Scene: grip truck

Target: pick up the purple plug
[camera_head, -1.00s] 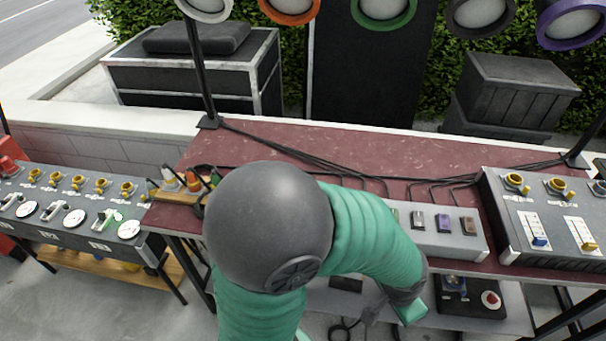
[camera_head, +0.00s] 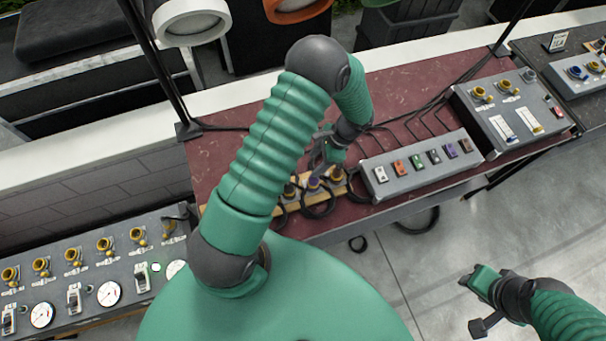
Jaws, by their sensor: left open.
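The purple plug (camera_head: 315,184) stands in a wooden holder (camera_head: 296,207) on the dark red table, between other plugs with yellowish and dark parts. It is small and partly hidden by cables and my gripper. My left gripper (camera_head: 320,162) is open, pointing down just above the holder, close to the purple plug; I cannot tell whether it touches. My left arm covers the left end of the holder. My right gripper (camera_head: 482,303) is at the lower right, away from the table, with its fingers apart and empty.
A grey box with coloured switches (camera_head: 420,163) lies right of the holder. A slider console (camera_head: 512,112) stands farther right. A gauge panel (camera_head: 90,275) is at lower left. Black cables cross the red table (camera_head: 400,85). A dark post (camera_head: 150,65) rises at the left.

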